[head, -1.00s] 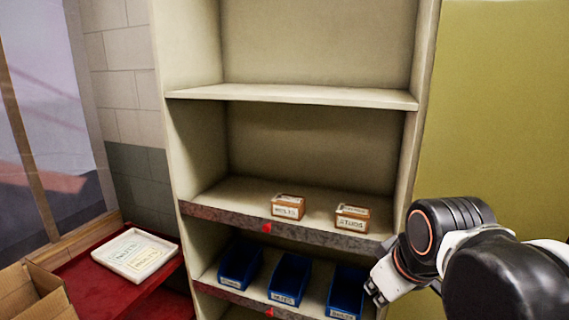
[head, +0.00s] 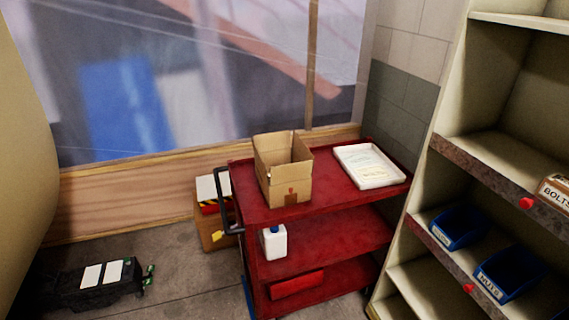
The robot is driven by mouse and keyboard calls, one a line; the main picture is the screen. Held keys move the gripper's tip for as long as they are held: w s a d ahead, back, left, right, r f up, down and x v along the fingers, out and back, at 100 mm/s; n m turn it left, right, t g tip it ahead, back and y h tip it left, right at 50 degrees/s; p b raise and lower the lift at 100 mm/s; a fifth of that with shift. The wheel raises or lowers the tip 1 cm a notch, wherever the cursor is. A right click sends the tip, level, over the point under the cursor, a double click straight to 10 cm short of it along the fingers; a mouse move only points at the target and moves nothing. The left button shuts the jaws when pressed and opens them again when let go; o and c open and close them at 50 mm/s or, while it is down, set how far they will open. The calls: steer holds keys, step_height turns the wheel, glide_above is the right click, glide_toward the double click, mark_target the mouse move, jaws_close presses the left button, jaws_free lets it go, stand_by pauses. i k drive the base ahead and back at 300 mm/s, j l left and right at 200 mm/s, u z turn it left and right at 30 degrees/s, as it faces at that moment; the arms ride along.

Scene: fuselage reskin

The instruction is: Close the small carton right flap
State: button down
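A small brown cardboard carton (head: 284,178) stands upright on the top shelf of a red cart (head: 330,205), toward its left end. Its top is open and I see into it. Its upper edges stand up, but I cannot tell the right flap apart from the carton's walls. My gripper is out of view, so its distance from the carton does not show.
A white tray (head: 369,166) with labels lies right of the carton. A white bottle (head: 273,242) stands on the cart's middle shelf. Shelving (head: 452,160) with blue bins (head: 457,228) rises at the right. A black case (head: 100,283) lies on the floor at left.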

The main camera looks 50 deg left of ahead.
mark_target(293, 172)
steer(key=u, duration=1.9)
steer(key=i+j+z, duration=0.15)
steer(key=i, duration=0.25)
steer(key=i+j+z, duration=0.1)
steer(key=i+j, duration=0.25)
steer(key=i+l, duration=0.1)
steer(key=j, duration=0.1)
